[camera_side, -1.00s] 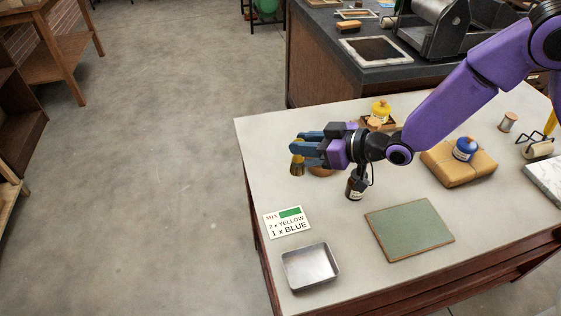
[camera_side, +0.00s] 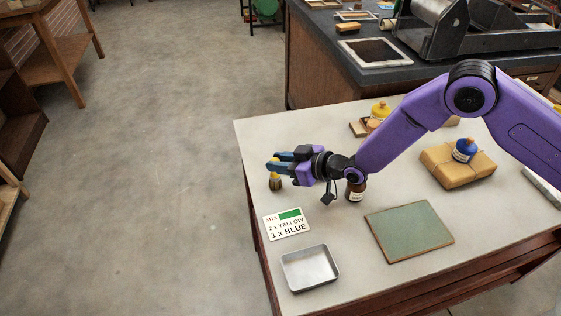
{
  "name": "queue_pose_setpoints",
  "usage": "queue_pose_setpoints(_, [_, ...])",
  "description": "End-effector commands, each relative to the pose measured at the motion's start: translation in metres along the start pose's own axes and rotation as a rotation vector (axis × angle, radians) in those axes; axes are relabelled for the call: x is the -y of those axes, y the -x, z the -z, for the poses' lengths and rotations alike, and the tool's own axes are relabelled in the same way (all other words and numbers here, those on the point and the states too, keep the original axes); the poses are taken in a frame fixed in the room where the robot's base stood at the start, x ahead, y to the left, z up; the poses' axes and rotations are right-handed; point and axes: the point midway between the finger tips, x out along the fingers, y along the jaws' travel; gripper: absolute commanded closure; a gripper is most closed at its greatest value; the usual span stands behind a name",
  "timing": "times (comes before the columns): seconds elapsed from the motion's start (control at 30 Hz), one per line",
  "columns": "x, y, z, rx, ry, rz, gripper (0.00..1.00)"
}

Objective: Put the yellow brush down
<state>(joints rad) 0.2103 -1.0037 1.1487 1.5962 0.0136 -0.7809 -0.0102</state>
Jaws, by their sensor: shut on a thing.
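My gripper (camera_side: 274,165) is over the left part of the pale table (camera_side: 330,225), shut on the yellow brush (camera_side: 275,181). The brush hangs upright below the fingertips, its lower end dark. It is close to the tabletop, but I cannot tell whether it touches. The fingers hide its upper part.
A brown bottle (camera_side: 356,190) stands right of my gripper. The mixing card (camera_side: 287,223), metal tray (camera_side: 310,268) and green slab (camera_side: 409,231) lie nearer. A yellow-capped bottle (camera_side: 381,109) stands behind; a blue bottle (camera_side: 464,150) sits on a tan parcel (camera_side: 458,168).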

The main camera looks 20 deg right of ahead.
Motion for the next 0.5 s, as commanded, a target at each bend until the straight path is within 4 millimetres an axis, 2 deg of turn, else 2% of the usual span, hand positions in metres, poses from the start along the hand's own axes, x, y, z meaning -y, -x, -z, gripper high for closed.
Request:
queue_pose_setpoints(0.4, [0.0002, -0.0016, -0.0037, -0.002, 0.0, 0.0, 1.0])
queue_pose_setpoints(0.43, [0.0002, -0.0014, -0.0034, -0.001, 0.0, 0.0, 0.64])
queue_pose_setpoints(0.5, [0.0002, -0.0014, -0.0033, -0.001, 0.0, 0.0, 0.48])
